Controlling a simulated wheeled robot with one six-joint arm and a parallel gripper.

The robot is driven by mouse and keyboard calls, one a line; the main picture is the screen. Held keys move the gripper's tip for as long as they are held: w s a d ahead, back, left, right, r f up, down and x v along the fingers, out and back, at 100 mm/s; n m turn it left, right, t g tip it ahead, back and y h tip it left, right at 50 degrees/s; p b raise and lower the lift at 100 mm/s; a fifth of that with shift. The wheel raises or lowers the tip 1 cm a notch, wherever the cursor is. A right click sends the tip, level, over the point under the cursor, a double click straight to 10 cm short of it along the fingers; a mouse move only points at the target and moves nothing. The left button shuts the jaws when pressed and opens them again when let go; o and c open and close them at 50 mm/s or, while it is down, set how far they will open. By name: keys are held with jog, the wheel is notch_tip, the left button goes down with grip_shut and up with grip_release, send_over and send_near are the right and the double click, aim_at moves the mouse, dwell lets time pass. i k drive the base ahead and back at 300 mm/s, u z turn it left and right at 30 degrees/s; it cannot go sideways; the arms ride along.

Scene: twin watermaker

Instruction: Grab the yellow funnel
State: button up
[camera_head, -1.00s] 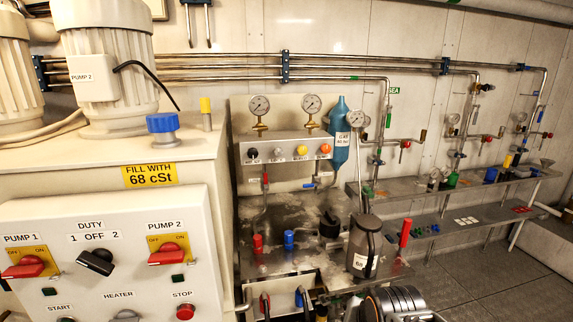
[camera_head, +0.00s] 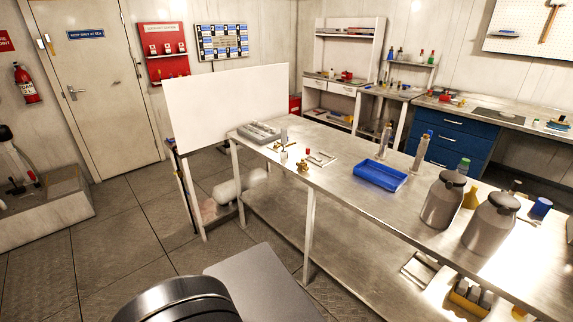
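A yellow funnel-like shape (camera_head: 471,197) stands on the long steel workbench (camera_head: 345,165) at the right. It is between two grey metal cans with dark lids, the left can (camera_head: 441,200) and the right can (camera_head: 490,226). The right can is close beside it, and its lower part is partly hidden. My gripper is not in view. A dark rounded part of my own arm shows at the bottom edge, well away from the funnel.
A blue tray (camera_head: 380,176) lies mid-bench, with upright cylinders behind it. A blue cup (camera_head: 541,207) stands right of the cans. A white panel (camera_head: 228,106) rises at the bench's left end. A lower shelf (camera_head: 350,250) runs underneath. Open floor (camera_head: 125,235) lies to the left.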

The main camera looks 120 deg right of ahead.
aim_at(470, 202)
jog(key=z, duration=5.55)
jog(key=i, duration=1.25)
jog(key=z, duration=0.1)
